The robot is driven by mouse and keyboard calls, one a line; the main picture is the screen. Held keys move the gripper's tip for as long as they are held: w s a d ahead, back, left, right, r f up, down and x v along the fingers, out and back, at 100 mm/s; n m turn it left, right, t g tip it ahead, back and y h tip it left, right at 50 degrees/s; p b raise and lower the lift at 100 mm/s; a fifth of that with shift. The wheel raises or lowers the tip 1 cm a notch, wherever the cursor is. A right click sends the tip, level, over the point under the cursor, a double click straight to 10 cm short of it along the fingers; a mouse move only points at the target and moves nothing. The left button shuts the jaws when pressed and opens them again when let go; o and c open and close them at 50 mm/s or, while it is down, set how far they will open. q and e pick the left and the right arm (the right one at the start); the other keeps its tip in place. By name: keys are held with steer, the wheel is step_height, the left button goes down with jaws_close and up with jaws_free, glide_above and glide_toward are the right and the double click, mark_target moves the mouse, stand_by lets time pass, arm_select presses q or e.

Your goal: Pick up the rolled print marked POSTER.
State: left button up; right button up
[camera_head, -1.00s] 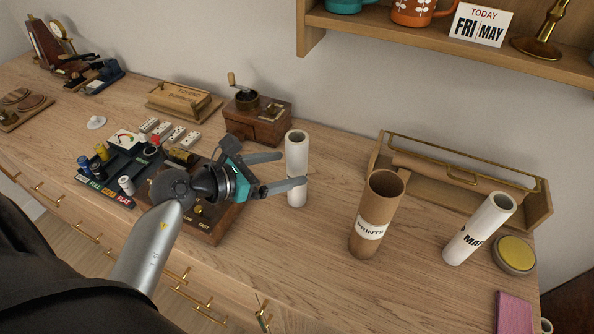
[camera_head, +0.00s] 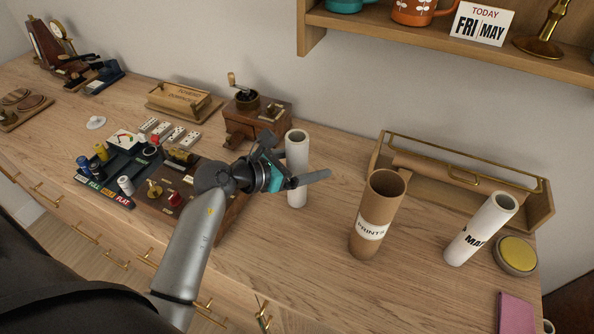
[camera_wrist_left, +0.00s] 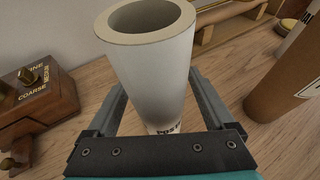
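The rolled print (camera_head: 297,148) is a white hollow tube standing upright on the wooden desk. In the left wrist view the roll (camera_wrist_left: 148,70) fills the middle, with the start of black lettering, "POS", low on its side. My left gripper (camera_head: 298,158) is at the roll, one finger on its far left side and one across its front right. In the left wrist view the fingers of my left gripper (camera_wrist_left: 158,82) are spread on both sides of the roll, which stands between them; they do not look closed on it. My right gripper is not in view.
A brown PRINTS tube (camera_head: 378,212) and a white tube marked MA (camera_head: 482,228) stand to the right. A wooden coffee grinder (camera_head: 256,117) is close behind left. A dark organiser tray (camera_head: 118,172) lies left. A wall shelf (camera_head: 430,35) overhangs the back.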

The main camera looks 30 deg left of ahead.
arm_select(q)
jaws_close()
stand_by(0.5)
